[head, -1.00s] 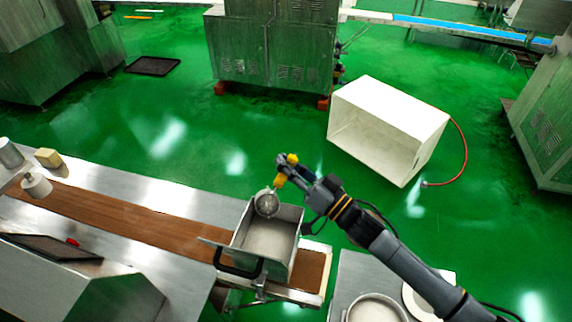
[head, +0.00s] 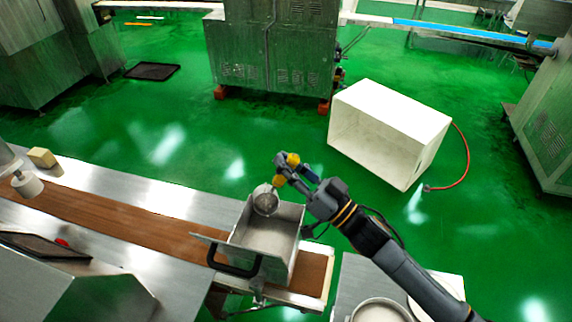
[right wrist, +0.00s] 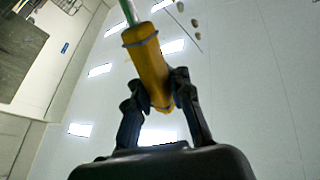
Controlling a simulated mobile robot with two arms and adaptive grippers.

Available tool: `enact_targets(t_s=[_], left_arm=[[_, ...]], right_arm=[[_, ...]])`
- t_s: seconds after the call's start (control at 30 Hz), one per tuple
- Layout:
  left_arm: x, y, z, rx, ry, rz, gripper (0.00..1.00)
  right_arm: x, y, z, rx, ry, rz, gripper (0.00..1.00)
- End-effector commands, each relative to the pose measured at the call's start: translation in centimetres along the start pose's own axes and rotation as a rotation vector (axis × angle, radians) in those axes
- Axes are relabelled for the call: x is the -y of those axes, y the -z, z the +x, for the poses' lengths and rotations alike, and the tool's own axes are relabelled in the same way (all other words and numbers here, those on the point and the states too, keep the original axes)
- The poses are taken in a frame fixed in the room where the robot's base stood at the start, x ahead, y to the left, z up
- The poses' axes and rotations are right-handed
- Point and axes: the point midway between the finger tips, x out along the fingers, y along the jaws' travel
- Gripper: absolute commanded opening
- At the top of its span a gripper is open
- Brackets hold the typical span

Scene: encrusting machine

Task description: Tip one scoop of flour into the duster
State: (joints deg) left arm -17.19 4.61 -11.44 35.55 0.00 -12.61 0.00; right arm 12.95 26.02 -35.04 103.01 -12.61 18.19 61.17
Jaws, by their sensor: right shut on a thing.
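My right gripper (head: 284,171) is shut on the yellow handle of the scoop (head: 265,201). The scoop's round grey metal cup hangs over the far left part of the duster (head: 291,262), an open metal box with a black handle on its near side. The duster's floor looks pale; whether that is flour I cannot tell. I cannot tell whether the cup holds flour or how far it is tilted. In the right wrist view the fingers clasp the yellow handle (right wrist: 148,65), with ceiling behind; the cup is out of frame. My left gripper is not in view.
The duster sits over the right end of a brown conveyor belt (head: 120,224). A round pan (head: 380,312) with pale contents stands on the metal table at the bottom right, beside a white round thing (head: 448,285). A big white bin (head: 392,125) lies on the green floor beyond.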

Motion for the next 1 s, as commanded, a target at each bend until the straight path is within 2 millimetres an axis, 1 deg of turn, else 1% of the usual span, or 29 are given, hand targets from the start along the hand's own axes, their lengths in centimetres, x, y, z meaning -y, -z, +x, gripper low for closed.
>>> enact_targets(t_s=[0.03, 1.0], left_arm=[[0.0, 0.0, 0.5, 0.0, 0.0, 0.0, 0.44], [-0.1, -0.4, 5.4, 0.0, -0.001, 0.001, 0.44]], right_arm=[[0.1, -0.1, -0.1, -0.009, 0.007, -0.008, 0.0], [2.5, -0.2, -1.8, -0.124, 0.109, -0.179, 0.0]])
